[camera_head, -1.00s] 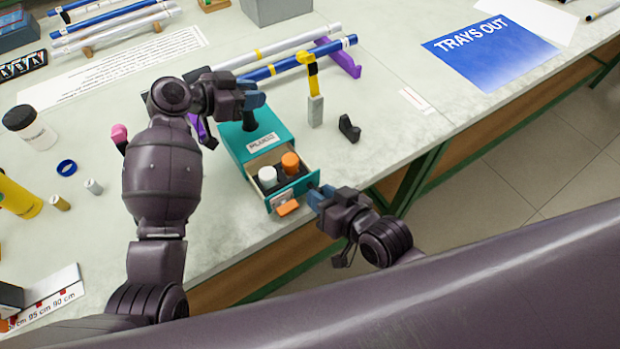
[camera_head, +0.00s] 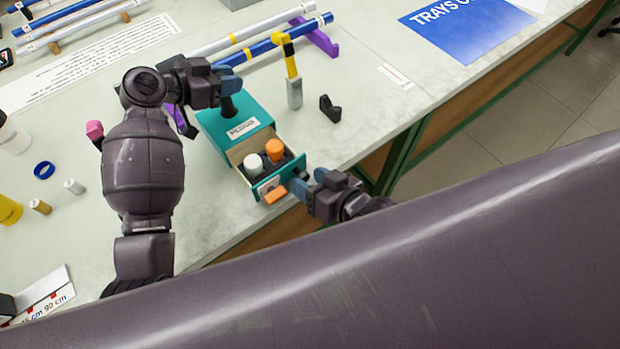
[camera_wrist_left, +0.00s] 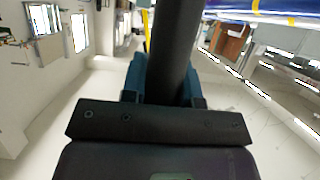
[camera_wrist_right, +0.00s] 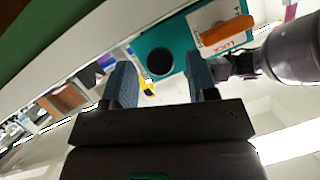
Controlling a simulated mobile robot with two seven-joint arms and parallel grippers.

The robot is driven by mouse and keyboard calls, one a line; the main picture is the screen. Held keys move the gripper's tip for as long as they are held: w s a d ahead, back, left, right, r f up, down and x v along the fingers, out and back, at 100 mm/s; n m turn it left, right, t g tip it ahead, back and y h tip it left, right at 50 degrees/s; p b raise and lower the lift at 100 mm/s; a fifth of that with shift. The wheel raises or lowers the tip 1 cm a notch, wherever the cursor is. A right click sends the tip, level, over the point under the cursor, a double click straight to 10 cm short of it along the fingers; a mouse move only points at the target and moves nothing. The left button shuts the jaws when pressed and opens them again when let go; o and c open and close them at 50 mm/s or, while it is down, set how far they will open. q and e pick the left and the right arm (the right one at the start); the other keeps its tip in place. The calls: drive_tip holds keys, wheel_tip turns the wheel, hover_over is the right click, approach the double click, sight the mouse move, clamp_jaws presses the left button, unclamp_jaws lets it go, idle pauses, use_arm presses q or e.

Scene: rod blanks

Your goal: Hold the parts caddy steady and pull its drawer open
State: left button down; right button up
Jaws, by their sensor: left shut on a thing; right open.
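The teal parts caddy (camera_head: 212,122) stands on the bench with its drawer (camera_head: 236,157) pulled out towards the bench edge. A white-capped container (camera_head: 253,164) and an orange-capped one (camera_head: 274,150) are in the drawer. My left gripper (camera_head: 229,86) is shut on the dark upright post (camera_head: 229,107) on the caddy's top; the post (camera_wrist_left: 178,45) fills its jaws in the left wrist view. My right gripper (camera_head: 309,184) is open and empty beside the drawer front (camera_head: 268,186). In the right wrist view, the front shows a dark round feature (camera_wrist_right: 160,62) and an orange piece (camera_wrist_right: 228,31) by a LOCK label.
A yellow-headed upright tool (camera_head: 292,70) and a black bracket (camera_head: 329,108) stand right of the caddy. Tubes on a purple stand (camera_head: 318,40) lie behind. The bench edge is close under the drawer. A blue sheet (camera_head: 465,28) lies at the right.

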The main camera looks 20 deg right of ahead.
drive_tip(key=v, duration=1.1)
drive_tip(key=shift+s, duration=0.25)
drive_tip(key=shift+d, duration=0.15)
use_arm(q)
drive_tip(key=c, duration=0.8)
unclamp_jaws()
